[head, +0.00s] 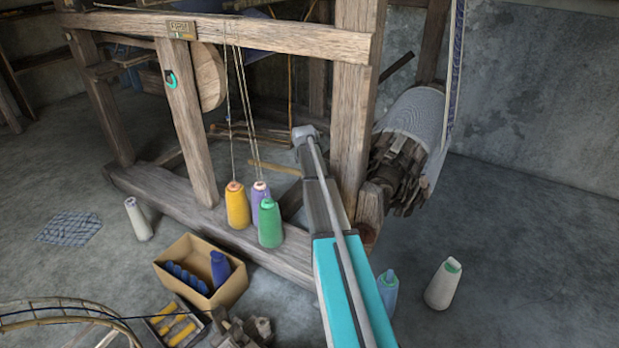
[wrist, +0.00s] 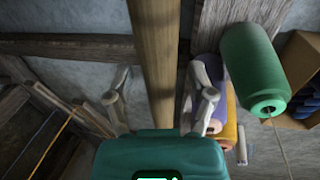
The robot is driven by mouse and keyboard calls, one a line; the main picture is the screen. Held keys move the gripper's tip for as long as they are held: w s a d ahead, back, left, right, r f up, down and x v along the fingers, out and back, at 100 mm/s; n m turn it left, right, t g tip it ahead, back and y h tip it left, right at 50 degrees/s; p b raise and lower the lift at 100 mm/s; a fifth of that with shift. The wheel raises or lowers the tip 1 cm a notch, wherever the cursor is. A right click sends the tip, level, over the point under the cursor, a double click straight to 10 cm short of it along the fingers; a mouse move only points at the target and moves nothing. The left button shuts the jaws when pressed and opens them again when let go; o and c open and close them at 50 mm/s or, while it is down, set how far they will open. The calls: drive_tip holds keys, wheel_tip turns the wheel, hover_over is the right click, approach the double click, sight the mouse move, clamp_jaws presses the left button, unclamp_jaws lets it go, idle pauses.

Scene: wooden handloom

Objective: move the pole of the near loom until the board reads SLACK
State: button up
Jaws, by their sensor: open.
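In the wrist view the pole (wrist: 152,60), a straight light-brown wooden bar, runs between the two spread fingers of my gripper (wrist: 160,100). The fingers are open, one on each side of it, and I see no clear contact. In the head view a thin light-wood bar (head: 272,168) sticks out left of my arm, low inside the near loom (head: 270,38); it looks like the same pole. My gripper is hidden behind my arm there.
Yellow (head: 237,207), purple (head: 260,192) and green (head: 270,224) thread cones stand on the loom's lower beam, left of my arm. The green cone (wrist: 255,65) is close to the right finger's side. A cardboard box (head: 222,293) and loose cones lie on the floor.

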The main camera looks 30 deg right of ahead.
clamp_jaws()
idle(0.3)
wheel_tip(320, 180, down, 2)
drive_tip(key=shift+s+d+f+g+h+b, duration=0.15)
drive_tip(key=shift+g+h+b, duration=0.2)
drive_tip(key=shift+b, duration=0.85)
unclamp_jaws()
